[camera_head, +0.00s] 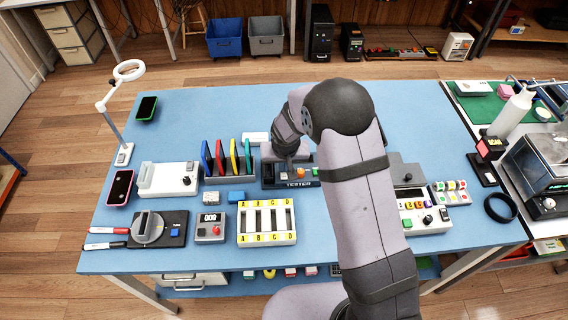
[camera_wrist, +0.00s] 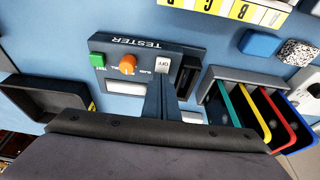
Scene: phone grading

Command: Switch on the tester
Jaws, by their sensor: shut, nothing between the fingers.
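The tester (camera_head: 299,184) is a dark box near the middle of the blue table, its name on its front edge. It also shows upside down in the wrist view (camera_wrist: 190,52). On its face are a green button (camera_wrist: 97,60), an orange knob (camera_wrist: 127,64) and a white switch (camera_wrist: 163,65) marked OFF. My gripper (camera_wrist: 158,84) is shut and empty, its fingertips over the tester face right beside the white switch. I cannot tell whether they touch it.
A rack (camera_head: 230,179) with coloured slabs stands just left of the tester. A white A-B-C-D tray (camera_head: 267,239) is in front. A dark open bin (camera_wrist: 50,95) is on the tester's other side. A dial box (camera_head: 170,239) stands at front left.

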